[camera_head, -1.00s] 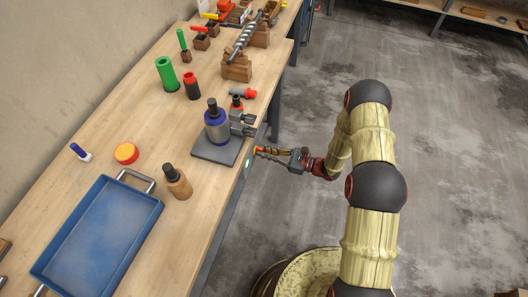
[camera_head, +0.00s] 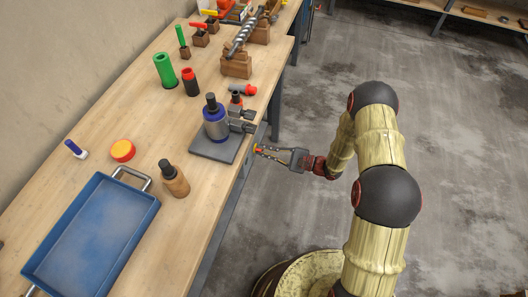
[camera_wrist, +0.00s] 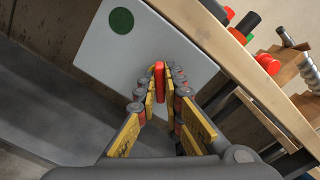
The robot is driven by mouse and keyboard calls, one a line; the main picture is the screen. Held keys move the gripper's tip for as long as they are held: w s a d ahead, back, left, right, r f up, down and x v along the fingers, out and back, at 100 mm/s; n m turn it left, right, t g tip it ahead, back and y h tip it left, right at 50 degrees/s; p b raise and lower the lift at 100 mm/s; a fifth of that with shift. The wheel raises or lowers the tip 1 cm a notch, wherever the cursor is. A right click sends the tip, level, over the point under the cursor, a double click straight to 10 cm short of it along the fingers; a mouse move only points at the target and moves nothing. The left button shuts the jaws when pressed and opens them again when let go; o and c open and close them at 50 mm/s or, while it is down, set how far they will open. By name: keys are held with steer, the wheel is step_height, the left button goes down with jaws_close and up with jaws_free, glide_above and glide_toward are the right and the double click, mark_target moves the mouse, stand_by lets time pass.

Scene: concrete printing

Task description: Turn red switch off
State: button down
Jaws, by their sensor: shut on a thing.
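A red switch (camera_wrist: 160,83) stands upright on a pale panel (camera_wrist: 108,58) with a dark green round spot (camera_wrist: 121,21) at its upper left in the wrist view. My gripper (camera_head: 258,149) is at the front side of the workbench, below the edge of the top. Its yellow-padded fingers reach to the panel, one on each side of the switch, and are shut on it. In the head view the switch is hard to make out at the fingertips.
The workbench (camera_head: 185,235) holds a blue tray (camera_head: 60,259), a wooden bottle (camera_head: 174,180) and a blue-grey canister (camera_head: 215,126) on a dark plate above my gripper. Open concrete floor (camera_head: 300,215) lies to the right of the bench.

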steer(key=shift+s+f+n+b, duration=0.15)
steer(key=shift+n+b, duration=1.3)
steer(key=shift+n, duration=1)
steer(key=shift+f+n+b, duration=0.15)
steer(key=shift+n+b, duration=1.25)
steer(key=shift+n, duration=1.05)
steer(key=c, duration=1.9)
jaws_free()
steer(key=v, duration=1.2)
steer(key=shift+r, duration=0.1)
